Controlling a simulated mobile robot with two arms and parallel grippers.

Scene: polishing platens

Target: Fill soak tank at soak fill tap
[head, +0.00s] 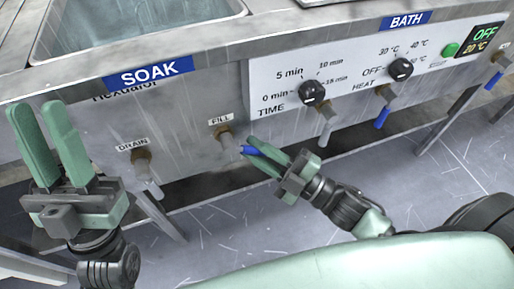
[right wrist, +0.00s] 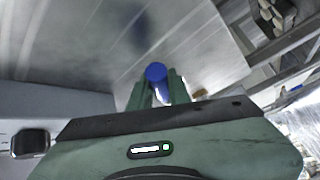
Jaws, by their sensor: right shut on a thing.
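The soak tank (head: 150,18) is at the top left, above the blue SOAK label (head: 148,72). I cannot tell its water level. The soak fill tap (head: 224,137) sits on the front panel under the FILL label. Its blue lever (head: 249,151) points to the right and slightly down. My right gripper (head: 257,152) is shut on this lever. In the right wrist view the lever's blue end (right wrist: 156,72) shows between the fingers (right wrist: 160,88). My left gripper (head: 46,106) is open and empty, raised in front of the panel at the left.
The drain tap (head: 142,157) is left of the fill tap, its grey lever hanging down. The time knob (head: 312,92) and heat knob (head: 400,69) are to the right. Another tap with a blue lever (head: 383,116) is below the heat knob.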

